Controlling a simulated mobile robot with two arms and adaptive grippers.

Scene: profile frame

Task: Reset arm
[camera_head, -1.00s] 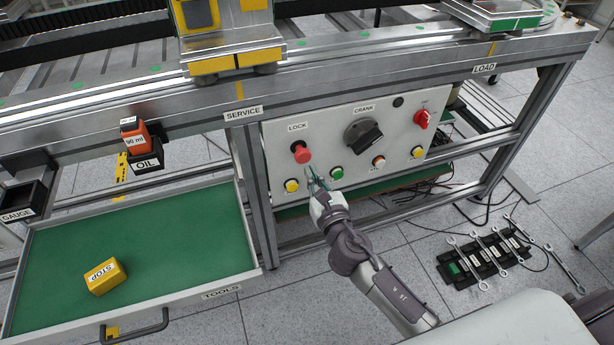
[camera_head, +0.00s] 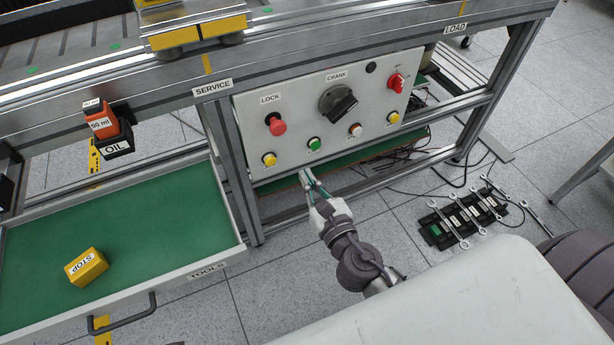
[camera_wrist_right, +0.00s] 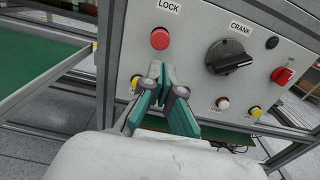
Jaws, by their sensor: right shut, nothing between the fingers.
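My right gripper (camera_head: 309,182) is in front of and below the control panel (camera_head: 300,95), with its teal fingers shut and nothing between them. In the right wrist view the gripper (camera_wrist_right: 163,84) points at the panel, below the red LOCK knob (camera_wrist_right: 160,39). The fingers look apart from the panel. The panel also carries a black CRANK knob (camera_head: 338,103), a red switch (camera_head: 397,83), a green button (camera_head: 314,144) and yellow buttons. The wrist view hides the green button behind the fingers. My left gripper is not in view.
An open green-lined TOOLS drawer (camera_head: 140,215) juts out at the left, holding a yellow STOP block (camera_head: 87,267). Wrenches (camera_head: 452,229) lie on a black rack on the floor at right. Floor before the panel is clear.

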